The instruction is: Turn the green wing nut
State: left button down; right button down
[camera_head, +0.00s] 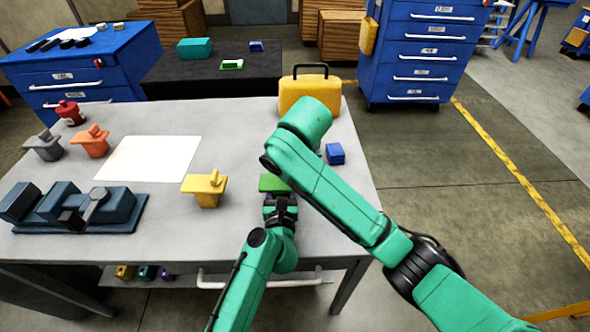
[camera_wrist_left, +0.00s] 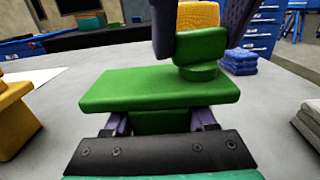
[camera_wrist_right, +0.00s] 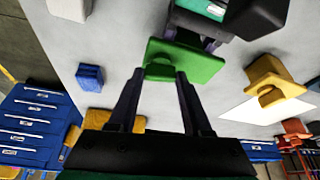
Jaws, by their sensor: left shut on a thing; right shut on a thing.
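The green wing nut (camera_wrist_left: 200,50) stands on top of a flat green plate (camera_wrist_left: 150,88), in front of me near the table's front edge. My left gripper (camera_wrist_left: 160,122) is shut on the green block under the plate. My right gripper (camera_wrist_right: 160,76) reaches down from above, its fingers on either side of the green wing nut and shut on it. In the head view the green plate (camera_head: 272,184) shows only partly, and my right arm hides the nut and the right gripper.
A yellow wing-nut piece (camera_head: 205,188) stands to the left. Orange (camera_head: 92,142), grey (camera_head: 45,145) and red (camera_head: 70,112) pieces stand further left. A dark blue fixture (camera_head: 70,205), a white sheet (camera_head: 148,158), a yellow case (camera_head: 310,95) and blue cloths (camera_head: 335,153) share the table (camera_head: 165,245).

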pick_arm(q)
jog(key=shift+f, duration=0.1)
pick_arm(e)
jog(key=shift+m+h, duration=0.4)
jog(key=shift+m, duration=0.8)
jog(key=shift+c, duration=1.6)
grip_release()
pick_arm(q)
jog(key=shift+c, duration=0.7)
grip_release()
pick_arm(e)
jog(key=v, duration=1.2)
jog(key=shift+a, duration=0.15)
pick_arm(q)
jog(key=shift+s, duration=0.1)
pick_arm(e)
jog(key=shift+w, duration=0.1)
